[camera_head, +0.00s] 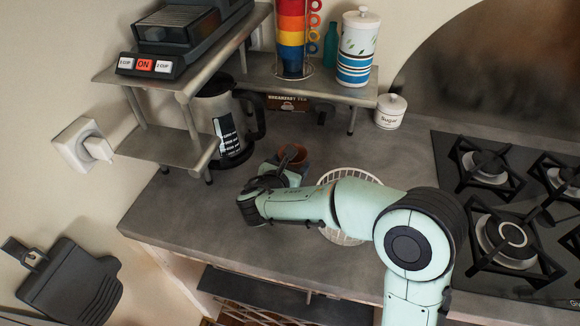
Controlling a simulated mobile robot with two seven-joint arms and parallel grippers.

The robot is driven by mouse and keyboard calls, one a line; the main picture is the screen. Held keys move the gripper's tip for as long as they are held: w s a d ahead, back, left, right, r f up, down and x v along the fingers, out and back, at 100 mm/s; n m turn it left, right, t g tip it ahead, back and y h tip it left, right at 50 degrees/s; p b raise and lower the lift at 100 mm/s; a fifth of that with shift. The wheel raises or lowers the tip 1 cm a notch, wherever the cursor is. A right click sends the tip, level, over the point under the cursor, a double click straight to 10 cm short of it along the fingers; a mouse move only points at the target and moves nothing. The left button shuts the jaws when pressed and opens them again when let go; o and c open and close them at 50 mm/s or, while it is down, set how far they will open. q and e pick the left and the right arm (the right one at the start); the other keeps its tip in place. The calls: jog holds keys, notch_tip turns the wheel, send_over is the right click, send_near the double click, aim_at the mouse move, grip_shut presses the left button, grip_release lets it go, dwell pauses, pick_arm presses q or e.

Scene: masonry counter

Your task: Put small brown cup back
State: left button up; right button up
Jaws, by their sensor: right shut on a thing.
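The small brown cup (298,153) is near the middle of the counter (395,160), in front of the shelf. My right gripper (286,165) reaches in from the lower right and is shut on the cup. Its dark fingers hide part of the cup. I cannot tell whether the cup touches the counter. A bluish item just below the cup is mostly hidden by the gripper. My left gripper is out of view.
A white round wire rack (345,174) lies partly under my right arm. A dark kettle (222,115), a shelf (330,90) with stacked coloured cups (291,35) and a sugar jar (390,111) stand behind. The stove (515,215) is at right.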

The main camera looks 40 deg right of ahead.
jog(key=o, duration=1.1)
jog(key=shift+f, duration=0.1)
jog(key=shift+r, duration=0.2)
jog(key=p+v, duration=0.1)
jog(key=v, duration=1.1)
